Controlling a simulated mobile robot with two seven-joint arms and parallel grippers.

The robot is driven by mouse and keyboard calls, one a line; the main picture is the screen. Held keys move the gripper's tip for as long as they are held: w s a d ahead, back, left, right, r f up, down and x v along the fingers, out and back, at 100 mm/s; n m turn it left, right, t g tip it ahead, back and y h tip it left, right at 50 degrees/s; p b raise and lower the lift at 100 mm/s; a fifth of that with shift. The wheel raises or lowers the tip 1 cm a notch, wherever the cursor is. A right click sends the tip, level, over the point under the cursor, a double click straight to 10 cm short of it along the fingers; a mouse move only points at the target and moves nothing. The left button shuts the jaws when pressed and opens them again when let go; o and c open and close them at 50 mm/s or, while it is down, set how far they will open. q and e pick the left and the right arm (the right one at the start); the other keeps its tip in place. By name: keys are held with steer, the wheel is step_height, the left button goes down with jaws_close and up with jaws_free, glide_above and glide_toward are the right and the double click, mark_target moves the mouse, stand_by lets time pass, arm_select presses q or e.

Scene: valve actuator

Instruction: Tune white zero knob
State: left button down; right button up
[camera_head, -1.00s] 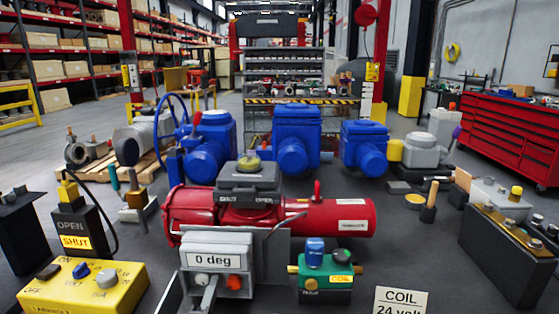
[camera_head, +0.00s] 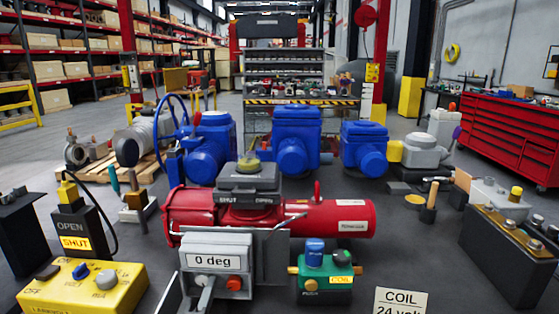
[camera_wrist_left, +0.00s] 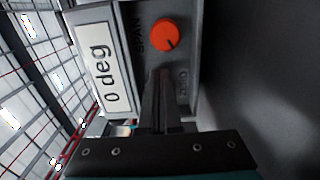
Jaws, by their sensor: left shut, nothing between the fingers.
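A grey positioner box (camera_head: 218,244) stands in front of the red actuator (camera_head: 330,218). Its white display (camera_head: 213,261) reads "0 deg". An orange-red knob (camera_head: 234,282) sits at the lower right of its face; it also shows in the left wrist view (camera_wrist_left: 164,35), with a dark pointer mark. My left gripper (camera_head: 203,285) is at the lower left of the face, left of the orange-red knob. In the left wrist view my left gripper's fingers (camera_wrist_left: 160,78) are together, pointing at the face. They cover the white zero knob's place, so I cannot clearly make the knob out.
A green and blue solenoid valve (camera_head: 325,272) stands to the right, by a "COIL 24 volt" sign (camera_head: 401,300). A yellow control box (camera_head: 83,288) is at the lower left. Blue valve actuators (camera_head: 296,140) stand behind. Dark table shows between these.

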arm_select(q)
steer(key=shift+a, duration=0.55)
stand_by(1.2)
steer(key=shift+d, duration=0.1)
steer(key=shift+d, duration=0.25)
steer(key=shift+s+f, duration=0.1)
steer(key=shift+s, duration=0.05)
steer(key=shift+s+d+p, duration=0.1)
steer(key=shift+s+p, duration=0.3)
steer(key=shift+s, duration=2.45)
